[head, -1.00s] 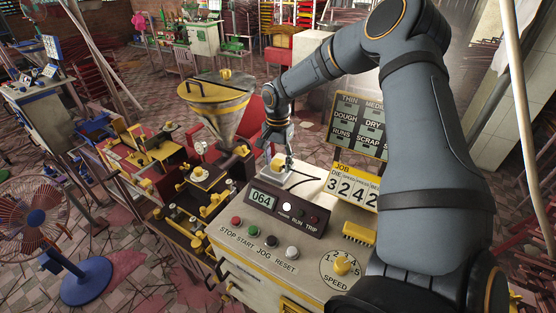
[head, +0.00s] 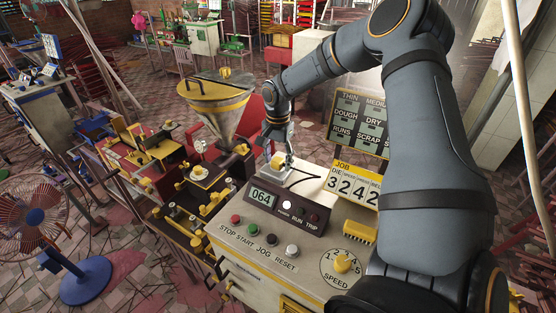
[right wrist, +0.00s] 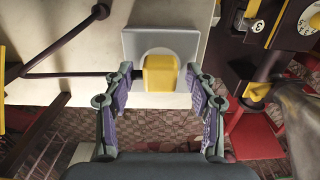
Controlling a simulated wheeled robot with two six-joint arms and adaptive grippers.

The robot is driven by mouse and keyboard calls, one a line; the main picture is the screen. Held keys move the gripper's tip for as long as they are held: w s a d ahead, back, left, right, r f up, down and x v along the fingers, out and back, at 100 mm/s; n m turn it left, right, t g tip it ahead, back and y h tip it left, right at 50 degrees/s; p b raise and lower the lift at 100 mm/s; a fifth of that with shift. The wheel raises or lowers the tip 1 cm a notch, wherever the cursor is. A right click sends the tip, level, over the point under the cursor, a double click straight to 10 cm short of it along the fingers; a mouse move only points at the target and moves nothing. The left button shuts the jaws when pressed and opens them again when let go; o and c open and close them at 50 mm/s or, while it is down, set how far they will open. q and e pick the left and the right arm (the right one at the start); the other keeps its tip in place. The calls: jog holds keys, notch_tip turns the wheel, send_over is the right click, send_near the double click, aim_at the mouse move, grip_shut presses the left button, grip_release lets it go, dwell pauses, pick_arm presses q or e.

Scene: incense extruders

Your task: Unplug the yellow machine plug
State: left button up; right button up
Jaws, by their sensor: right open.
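The yellow plug (head: 277,161) is at the back of the control box of the yellow-and-cream machine (head: 228,241). In the right wrist view the plug (right wrist: 160,73) is a yellow block at a round-edged recess in a grey plate (right wrist: 137,42). My right gripper (head: 283,157) is at the plug, partly covering it in the head view. In the right wrist view the open fingers (right wrist: 160,78) stand on either side of the plug, with a gap on each side. A dark cable (head: 306,174) lies near the plug. My left gripper is not in view.
A metal hopper with a yellow rim (head: 219,105) stands left of the gripper. The panel has buttons, a 064 display (head: 262,198) and a speed knob (head: 342,264). The job sign (head: 352,190) stands right of the plug. A fan (head: 38,215) stands at far left.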

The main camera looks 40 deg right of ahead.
aim_at(278, 159)
grip_shut()
jog(key=shift+r, duration=0.2)
jog(key=shift+r+p, duration=1.9)
jog(key=shift+r, duration=0.95)
